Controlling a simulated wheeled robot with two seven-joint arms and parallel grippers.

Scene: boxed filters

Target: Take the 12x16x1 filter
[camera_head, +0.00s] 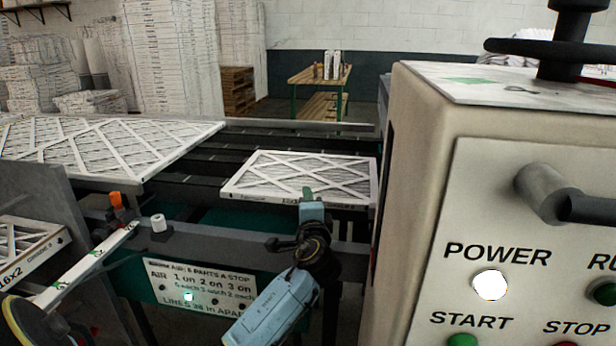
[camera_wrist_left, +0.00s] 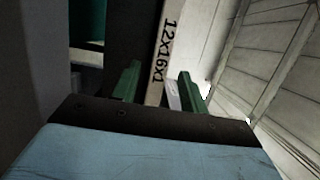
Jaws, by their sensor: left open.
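The 12x16x1 filter (camera_head: 300,177) is a white-framed panel with crossed strips, lying flat on the dark conveyor near the machine cabinet. Its edge with the printed label "12x16x1" shows in the left wrist view (camera_wrist_left: 163,50). My left gripper (camera_head: 309,194) is at the filter's front edge in the head view. In the left wrist view its green fingers (camera_wrist_left: 160,88) are open, one on each side of the labelled edge. I cannot tell whether either finger touches it. My right gripper is not in view.
A larger filter panel (camera_head: 100,142) lies on the conveyor at the left. Another filter (camera_head: 28,245) stands at the lower left edge. The beige control cabinet (camera_head: 425,200) blocks the right side. A metal rail (camera_head: 200,243) with a sign (camera_head: 200,287) runs along the front.

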